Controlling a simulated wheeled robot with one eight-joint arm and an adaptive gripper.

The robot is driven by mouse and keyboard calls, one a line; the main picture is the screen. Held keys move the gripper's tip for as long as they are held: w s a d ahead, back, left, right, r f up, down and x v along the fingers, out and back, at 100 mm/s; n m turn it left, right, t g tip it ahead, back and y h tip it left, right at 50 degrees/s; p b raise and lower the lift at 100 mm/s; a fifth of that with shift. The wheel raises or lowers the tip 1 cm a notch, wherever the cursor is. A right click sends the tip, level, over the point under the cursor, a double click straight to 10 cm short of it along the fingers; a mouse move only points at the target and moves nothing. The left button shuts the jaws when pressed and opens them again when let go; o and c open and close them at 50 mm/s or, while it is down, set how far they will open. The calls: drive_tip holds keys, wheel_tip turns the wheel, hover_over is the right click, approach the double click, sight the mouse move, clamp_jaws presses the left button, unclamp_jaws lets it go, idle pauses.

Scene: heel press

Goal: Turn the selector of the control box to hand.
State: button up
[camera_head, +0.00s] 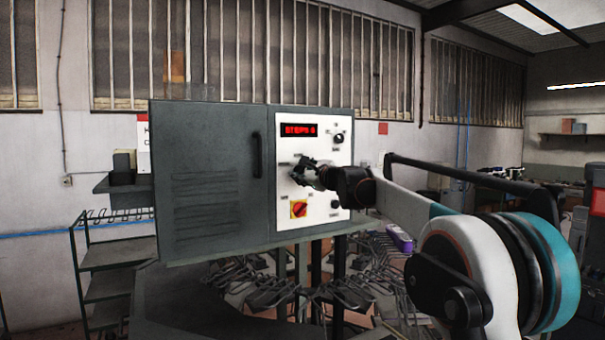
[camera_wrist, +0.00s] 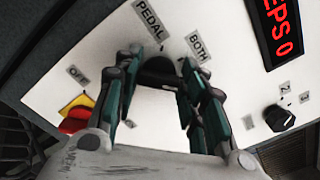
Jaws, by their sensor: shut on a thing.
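The control box (camera_head: 211,180) is a grey cabinet with a white panel (camera_head: 318,235) on its right side. The selector (camera_wrist: 160,72) is a dark knob on this panel, between my fingertips in the wrist view. PEDAL and BOTH labels show above it; a hand label is not readable. My gripper (camera_head: 303,172) reaches the panel from the right in the head view and is shut on the selector. The fingers hide most of the knob in the head view, and I cannot tell for certain which label it points to.
A red display (camera_head: 299,130) reads STEPS 0. A small black knob (camera_head: 338,138) sits at the panel's upper right, and a red-yellow switch (camera_head: 299,209) sits below my gripper. Metal racks stand below the box. A door handle (camera_head: 257,155) is left of the panel.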

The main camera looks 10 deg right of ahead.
drive_tip(key=shift+f+m, duration=0.1)
drive_tip(key=shift+m, duration=0.3)
drive_tip(key=o, duration=1.1)
drive_tip(key=shift+c, duration=0.2)
drive_tip(key=shift+s+d, duration=0.1)
drive_tip(key=v, duration=1.1)
drive_tip(key=shift+s, duration=0.35)
drive_tip(key=shift+d, duration=0.1)
